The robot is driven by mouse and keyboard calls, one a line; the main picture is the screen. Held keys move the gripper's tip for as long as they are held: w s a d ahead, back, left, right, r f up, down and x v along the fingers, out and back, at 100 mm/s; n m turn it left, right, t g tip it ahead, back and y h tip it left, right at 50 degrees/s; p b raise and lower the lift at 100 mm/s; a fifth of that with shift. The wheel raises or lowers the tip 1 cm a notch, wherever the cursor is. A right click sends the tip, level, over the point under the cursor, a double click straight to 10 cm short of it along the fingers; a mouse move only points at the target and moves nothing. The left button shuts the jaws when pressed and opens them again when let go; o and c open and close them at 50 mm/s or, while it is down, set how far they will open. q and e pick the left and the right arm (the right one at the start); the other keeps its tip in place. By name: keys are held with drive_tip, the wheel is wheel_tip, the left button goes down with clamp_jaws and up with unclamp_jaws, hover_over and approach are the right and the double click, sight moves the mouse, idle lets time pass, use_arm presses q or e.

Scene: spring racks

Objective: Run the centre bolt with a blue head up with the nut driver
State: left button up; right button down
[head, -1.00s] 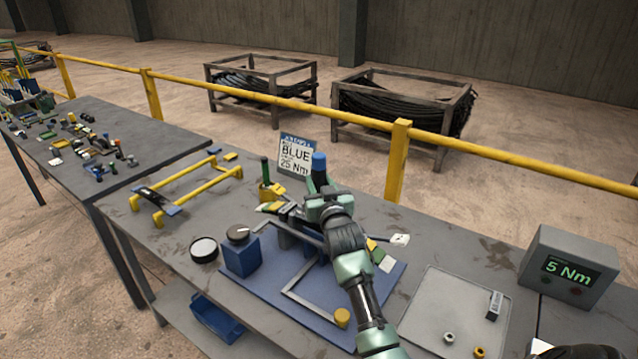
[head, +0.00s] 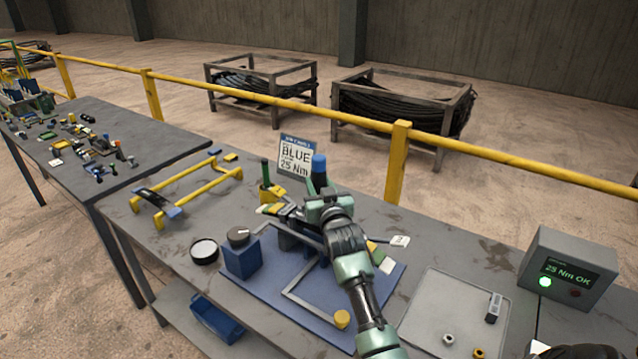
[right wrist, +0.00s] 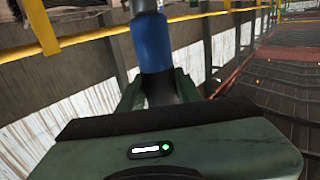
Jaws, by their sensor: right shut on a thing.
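The nut driver, with a blue grip, stands upright in my right gripper (head: 322,192). Its blue end (head: 319,163) shows above the fingers in the head view. In the right wrist view the blue grip (right wrist: 152,48) is between the fingers, and a small green light glows on the gripper housing. The right gripper is over the fixture on the blue mat (head: 372,292). The blue-headed centre bolt and the driver's tip are hidden behind my gripper and arm. A sign (head: 295,156) reads BLUE, 25 Nm.
The torque display (head: 568,275) reads 25 Nm OK with its green lamp lit. A grey tray (head: 440,305) holds a few small parts. A blue box with a knob (head: 241,258), a round dish (head: 204,251) and a yellow rack (head: 185,190) stand left.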

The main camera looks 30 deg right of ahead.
sight(321, 164)
drive_tip(key=shift+r+p, duration=2.6)
drive_tip(key=shift+r, duration=1)
drive_tip(key=shift+f, duration=0.1)
